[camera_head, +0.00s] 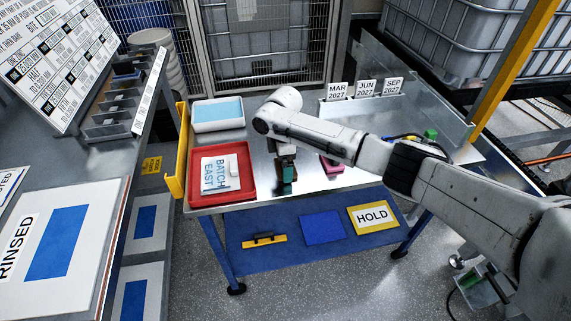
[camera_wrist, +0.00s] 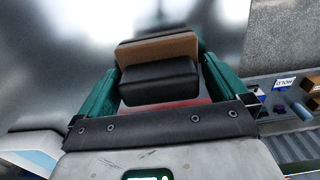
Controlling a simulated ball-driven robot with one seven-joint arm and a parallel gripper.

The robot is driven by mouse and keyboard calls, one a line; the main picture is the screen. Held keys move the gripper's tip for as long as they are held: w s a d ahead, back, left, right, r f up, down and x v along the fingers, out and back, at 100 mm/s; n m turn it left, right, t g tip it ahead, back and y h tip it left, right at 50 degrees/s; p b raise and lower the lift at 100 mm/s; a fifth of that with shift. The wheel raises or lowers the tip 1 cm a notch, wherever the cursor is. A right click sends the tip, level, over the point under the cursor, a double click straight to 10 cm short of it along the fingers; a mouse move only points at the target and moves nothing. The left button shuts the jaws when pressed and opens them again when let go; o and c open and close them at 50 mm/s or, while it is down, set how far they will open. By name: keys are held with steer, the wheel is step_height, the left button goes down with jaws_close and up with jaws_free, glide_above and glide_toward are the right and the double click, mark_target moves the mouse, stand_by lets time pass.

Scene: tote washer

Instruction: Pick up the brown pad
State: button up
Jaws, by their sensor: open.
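The brown pad (camera_wrist: 160,48) shows in the wrist view as a brown block with a black block-shaped part (camera_wrist: 160,82) on its near side. It lies between the two teal fingers of my gripper (camera_wrist: 162,62). The fingers stand apart on either side of it; I cannot tell whether they touch it. In the head view my gripper (camera_head: 287,178) points down at the metal table, just right of the red tray. The pad is mostly hidden there by my gripper.
On the table (camera_head: 315,185) are a red tray (camera_head: 251,188) with a "BATCH EAST" item, a white bin (camera_head: 218,127), a pink object (camera_head: 331,168) and dated cards (camera_head: 365,89) at the back. The lower shelf holds a brush (camera_head: 264,240), a blue sheet (camera_head: 322,228) and a HOLD sign (camera_head: 373,217).

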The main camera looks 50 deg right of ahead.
steer(key=c, duration=0.8)
steer(key=shift+r, duration=0.1)
steer(key=shift+r, duration=0.5)
steer(key=shift+s+a+r, duration=0.4)
steer(key=shift+s+r, duration=1.6)
steer(key=shift+s, duration=0.3)
steer(key=shift+s+a+r, duration=0.45)
steer(key=shift+s+r, duration=1.5)
steer(key=shift+s, duration=0.35)
steer(key=shift+s+a+r, duration=0.4)
steer(key=shift+s+r, duration=1.6)
steer(key=shift+s, duration=0.3)
steer(key=o, duration=0.5)
steer(key=c, duration=0.9)
